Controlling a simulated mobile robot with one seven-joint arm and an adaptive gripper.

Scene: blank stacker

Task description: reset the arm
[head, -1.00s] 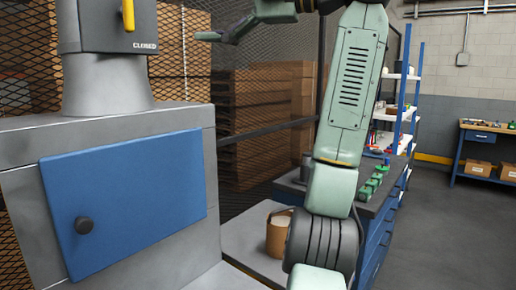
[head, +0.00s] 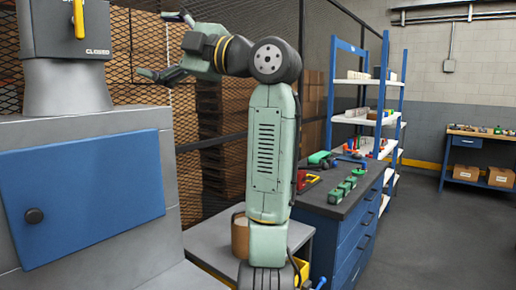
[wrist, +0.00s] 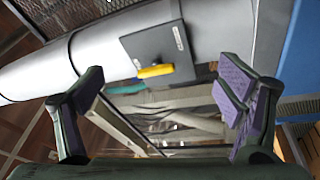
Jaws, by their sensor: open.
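My gripper (head: 166,46) is raised on my pale green arm in the head view, its fingers spread apart and pointing left. In the wrist view my gripper (wrist: 158,98) shows two purple-padded fingers wide apart with nothing held between them. Beyond the fingers the wrist view shows a grey box with a yellow handle (wrist: 156,71) on a pale cylinder. In the head view the same grey box (head: 62,30), marked CLOSED, sits on a grey machine at the left.
The machine has a shut blue door (head: 80,205) with a dark knob. A tan bucket (head: 240,236) stands behind my arm. A blue drawer cabinet (head: 350,232) carries green parts. White-shelved blue racks (head: 366,118) and a workbench (head: 478,140) stand farther back. Floor at the right is clear.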

